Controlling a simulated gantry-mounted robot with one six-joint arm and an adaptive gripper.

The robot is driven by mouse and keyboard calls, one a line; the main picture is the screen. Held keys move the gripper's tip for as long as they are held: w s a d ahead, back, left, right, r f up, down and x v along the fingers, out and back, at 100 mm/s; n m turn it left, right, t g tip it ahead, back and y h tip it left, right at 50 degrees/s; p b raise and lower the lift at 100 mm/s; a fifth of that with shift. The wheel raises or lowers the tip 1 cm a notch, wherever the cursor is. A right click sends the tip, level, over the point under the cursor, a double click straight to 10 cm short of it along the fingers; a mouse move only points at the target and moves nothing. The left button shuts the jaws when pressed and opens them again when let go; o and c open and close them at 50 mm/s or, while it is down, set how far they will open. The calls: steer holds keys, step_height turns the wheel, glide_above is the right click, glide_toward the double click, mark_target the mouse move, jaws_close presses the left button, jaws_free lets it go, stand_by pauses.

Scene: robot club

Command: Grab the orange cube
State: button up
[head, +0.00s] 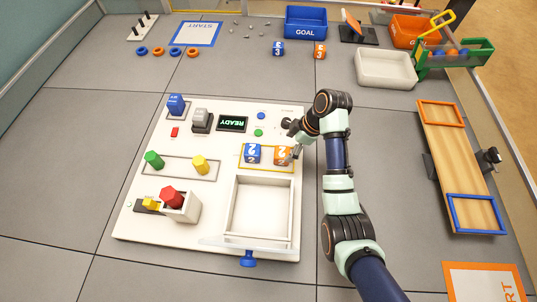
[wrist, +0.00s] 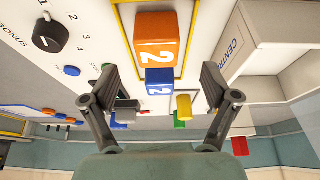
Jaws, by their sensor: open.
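The orange cube (head: 282,155), marked with a white 2, sits in a yellow-outlined rectangle on the white board. The blue cube (head: 252,153), also marked 2, stands beside it on the left. My gripper (head: 294,152) is at the orange cube's right side, partly overlapping it. In the wrist view the orange cube (wrist: 156,40) is at top centre, with the blue cube (wrist: 159,81) just below it in the picture. My gripper (wrist: 159,82) is open there, its fingers spread wide left and right, with nothing held. I cannot tell whether a finger touches the orange cube.
The board holds an open white tray (head: 231,210) in front of the cubes, a READY display (head: 233,124), and green (head: 154,160) and yellow (head: 201,165) cylinders on the left. A black knob (head: 290,125) is close behind my gripper. Other cubes stand far back by the GOAL bin (head: 305,22).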

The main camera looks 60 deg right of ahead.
mark_target(285, 152)
step_height(285, 152, down, 2)
steer(key=shift+w+a+f+b, duration=0.1)
steer(key=shift+a+b, duration=0.05)
steer(key=shift+b, duration=0.3)
steer(key=shift+w+a+f, duration=0.1)
steer(key=shift+w+f, duration=0.1)
steer(key=b+x, duration=0.2)
steer(key=x, duration=0.1)
steer(key=b+x, duration=0.1)
steer(key=x, duration=0.1)
steer(key=shift+d, duration=0.3)
steer(key=c, duration=1.2)
